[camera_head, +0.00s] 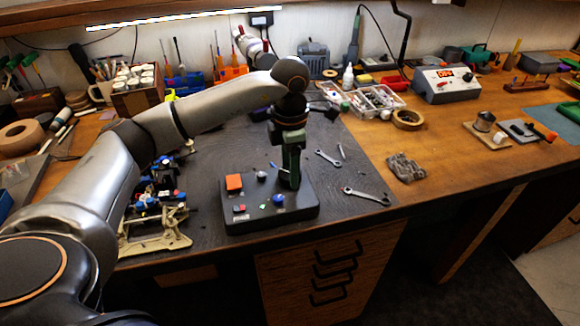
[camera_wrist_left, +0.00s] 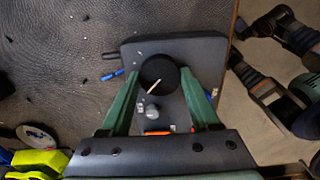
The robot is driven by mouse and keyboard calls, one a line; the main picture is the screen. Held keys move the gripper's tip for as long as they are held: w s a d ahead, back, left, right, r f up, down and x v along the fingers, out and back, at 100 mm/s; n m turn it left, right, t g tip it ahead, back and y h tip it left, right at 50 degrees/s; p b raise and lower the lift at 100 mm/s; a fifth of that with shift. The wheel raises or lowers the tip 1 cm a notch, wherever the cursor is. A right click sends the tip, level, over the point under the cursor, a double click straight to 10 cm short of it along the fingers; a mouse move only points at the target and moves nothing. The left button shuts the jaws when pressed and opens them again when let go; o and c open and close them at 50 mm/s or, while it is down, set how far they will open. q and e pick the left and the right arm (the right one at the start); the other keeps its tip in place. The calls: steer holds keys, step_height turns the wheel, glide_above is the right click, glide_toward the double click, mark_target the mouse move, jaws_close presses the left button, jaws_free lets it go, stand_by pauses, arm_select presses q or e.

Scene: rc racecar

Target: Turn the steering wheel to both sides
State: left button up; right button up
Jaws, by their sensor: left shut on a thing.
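A dark control box (camera_head: 296,213) with a red-orange square button and several small knobs lies on the dark mat near the front edge of the bench. A round black knob or wheel (camera_wrist_left: 158,74) stands on it, and I take it for the steering wheel. My left gripper (camera_head: 290,182) points straight down over the back right of the box. In the left wrist view, its green fingers (camera_wrist_left: 163,110) straddle the black wheel and are shut on it. In the head view, the gripper hides the wheel. Dark arm-like parts show at right in the wrist view; no right jaws are clear.
A partly built car chassis (camera_head: 158,190) lies left of the box, beneath my left arm. Wrenches (camera_head: 365,195) and a grey glove (camera_head: 405,168) lie to the right. A tape roll (camera_head: 408,119) and a power supply (camera_head: 446,84) stand further back. The bench's front edge is close.

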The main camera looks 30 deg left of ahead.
stand_by(0.3)
arm_select(q)
steer(key=o, duration=1.4)
steer(key=shift+c, duration=0.2)
step_height(320, 180, up, 13)
steer(key=shift+f, duration=0.15)
